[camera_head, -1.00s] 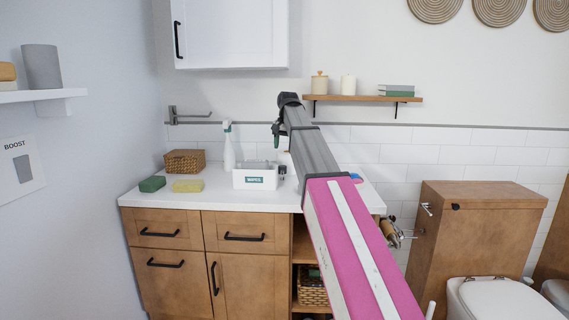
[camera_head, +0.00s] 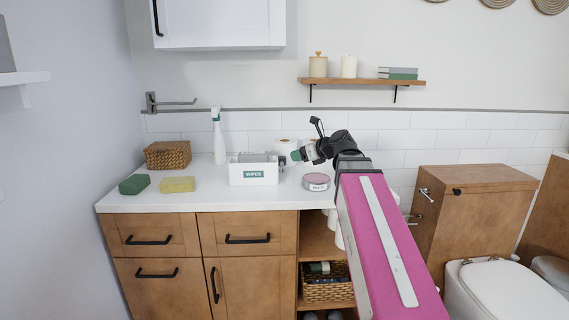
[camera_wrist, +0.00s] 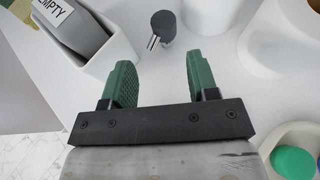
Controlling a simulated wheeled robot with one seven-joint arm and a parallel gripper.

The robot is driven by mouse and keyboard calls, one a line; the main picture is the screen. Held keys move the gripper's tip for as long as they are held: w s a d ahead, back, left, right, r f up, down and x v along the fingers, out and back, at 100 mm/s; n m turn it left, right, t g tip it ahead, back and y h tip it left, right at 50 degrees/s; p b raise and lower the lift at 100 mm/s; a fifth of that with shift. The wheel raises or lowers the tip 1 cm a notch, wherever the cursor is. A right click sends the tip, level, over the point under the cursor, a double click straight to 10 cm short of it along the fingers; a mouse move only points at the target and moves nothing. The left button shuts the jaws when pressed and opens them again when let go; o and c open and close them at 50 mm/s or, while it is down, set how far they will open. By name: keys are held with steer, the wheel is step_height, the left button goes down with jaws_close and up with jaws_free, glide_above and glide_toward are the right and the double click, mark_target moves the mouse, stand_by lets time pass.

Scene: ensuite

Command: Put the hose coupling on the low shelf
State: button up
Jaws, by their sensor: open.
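The hose coupling, a short dark grey cylinder with a shiny metal end (camera_wrist: 162,29), is on the white counter in the wrist view. It lies beyond my fingertips, roughly in line with the gap between them, and touches neither. My gripper (camera_wrist: 152,78) has green ridged fingers, open and empty; in the head view my gripper (camera_head: 298,155) hangs over the counter right of the wipes box. Open shelving in the cabinet's right part has a low wooden shelf (camera_head: 340,304) bearing a wicker basket (camera_head: 328,291).

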mark_target(282, 157)
steer(key=shift+w+f, duration=0.1)
steer(key=shift+w, duration=0.05)
steer(key=x, duration=1)
steer(key=shift+w+a, duration=0.15)
steer(key=shift+w, duration=0.1)
steer(key=shift+c, duration=0.3)
steer(key=c, duration=0.7)
steer(key=shift+s, duration=0.1)
steer(key=shift+c, duration=0.4)
steer(key=shift+r, duration=5.05)
